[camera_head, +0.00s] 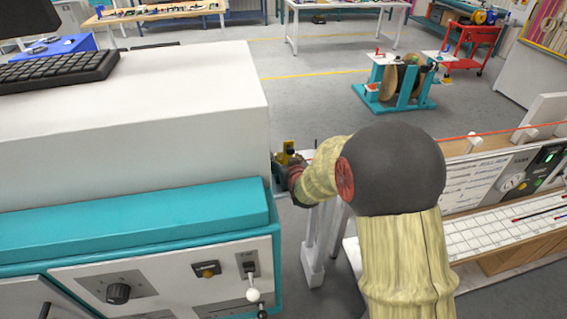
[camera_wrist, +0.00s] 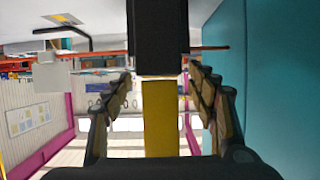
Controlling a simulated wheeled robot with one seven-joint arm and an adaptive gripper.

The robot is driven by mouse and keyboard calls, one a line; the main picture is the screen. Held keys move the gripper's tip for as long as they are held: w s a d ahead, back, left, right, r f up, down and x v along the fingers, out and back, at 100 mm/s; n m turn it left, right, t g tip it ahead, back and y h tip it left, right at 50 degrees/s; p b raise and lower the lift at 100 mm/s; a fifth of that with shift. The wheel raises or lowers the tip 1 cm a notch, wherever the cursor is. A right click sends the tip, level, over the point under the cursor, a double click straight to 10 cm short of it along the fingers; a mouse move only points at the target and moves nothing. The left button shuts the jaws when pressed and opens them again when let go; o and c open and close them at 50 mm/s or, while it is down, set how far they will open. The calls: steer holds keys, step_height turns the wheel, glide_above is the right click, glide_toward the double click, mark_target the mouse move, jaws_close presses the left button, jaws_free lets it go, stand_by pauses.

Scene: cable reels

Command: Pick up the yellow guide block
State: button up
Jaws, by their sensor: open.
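The yellow guide block (camera_head: 288,148) shows small in the head view, just past the right end of the white cabinet, by my gripper (camera_head: 284,172). In the wrist view a yellow upright piece (camera_wrist: 159,120) stands in the middle, between my two open fingers (camera_wrist: 161,82), with visible gaps on both sides. A black block (camera_wrist: 158,36) is directly above the yellow in that view. The cabinet and my arm hide part of the area around the gripper in the head view.
The white and teal cabinet (camera_head: 140,120) is close on the left of my arm. A teal wall (camera_wrist: 270,80) is close on the right in the wrist view. A wooden bench with a white panel (camera_head: 480,185) is on the right. A teal reel stand (camera_head: 400,85) is farther back.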

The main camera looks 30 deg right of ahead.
steer(key=shift+w+d+f, duration=0.1)
steer(key=shift+w+f, duration=0.1)
steer(key=shift+w, duration=0.3)
steer(key=shift+c, duration=0.3)
steer(key=c, duration=1.1)
steer(key=shift+c, duration=0.8)
